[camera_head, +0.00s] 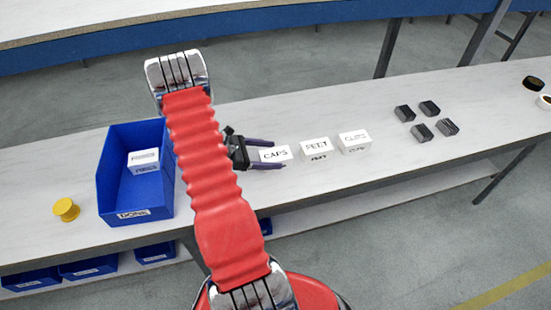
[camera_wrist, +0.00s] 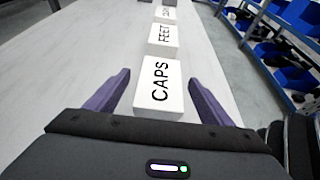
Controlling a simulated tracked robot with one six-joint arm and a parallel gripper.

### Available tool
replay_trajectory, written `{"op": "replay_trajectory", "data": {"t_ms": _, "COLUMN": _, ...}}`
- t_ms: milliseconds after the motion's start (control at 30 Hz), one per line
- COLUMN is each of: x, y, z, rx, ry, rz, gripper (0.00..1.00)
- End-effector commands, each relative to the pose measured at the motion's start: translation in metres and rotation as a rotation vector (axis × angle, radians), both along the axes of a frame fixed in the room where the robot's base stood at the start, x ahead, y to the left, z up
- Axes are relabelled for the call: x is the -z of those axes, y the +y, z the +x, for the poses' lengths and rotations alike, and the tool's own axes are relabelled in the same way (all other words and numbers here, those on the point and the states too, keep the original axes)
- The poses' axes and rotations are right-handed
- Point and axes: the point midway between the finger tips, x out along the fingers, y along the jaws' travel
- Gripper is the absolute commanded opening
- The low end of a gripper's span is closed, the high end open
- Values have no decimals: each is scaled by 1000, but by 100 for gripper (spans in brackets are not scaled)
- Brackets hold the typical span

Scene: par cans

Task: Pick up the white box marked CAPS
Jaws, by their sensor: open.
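The white box marked CAPS (camera_head: 275,154) stands on the white bench, at the near end of a row of three white boxes. In the wrist view the CAPS box (camera_wrist: 158,92) sits between the two purple fingers, with its marked side up toward the camera. My gripper (camera_head: 276,155) is open, with one finger on each side of the box. A strip of bench shows between the left finger and the box; on the right the gap is narrow. In the wrist view my gripper (camera_wrist: 162,88) holds nothing.
The FEET box (camera_head: 315,150) and CLIPS box (camera_head: 354,142) stand right of CAPS. Several dark blocks (camera_head: 421,131) lie farther right. A blue bin marked DONE (camera_head: 108,190) holds a white box (camera_head: 143,158). A yellow spool (camera_head: 66,209) stands left of the bin.

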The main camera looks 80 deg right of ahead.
Motion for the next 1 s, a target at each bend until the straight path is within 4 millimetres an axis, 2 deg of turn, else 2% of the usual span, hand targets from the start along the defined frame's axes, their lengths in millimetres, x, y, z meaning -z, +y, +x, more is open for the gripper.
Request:
{"op": "replay_trajectory", "data": {"t_ms": 100, "x": 5, "y": -7, "z": -13, "rx": 2, "ry": 1, "rz": 0, "gripper": 75}}
{"op": "replay_trajectory", "data": {"t_ms": 200, "x": 8, "y": -10, "z": -17, "rx": 1, "ry": 1, "rz": 0, "gripper": 75}}
{"op": "replay_trajectory", "data": {"t_ms": 733, "x": 8, "y": -10, "z": -17, "rx": 0, "ry": 1, "rz": -1, "gripper": 75}}
{"op": "replay_trajectory", "data": {"t_ms": 1000, "x": 8, "y": -10, "z": -17, "rx": 0, "ry": 1, "rz": -1, "gripper": 57}}
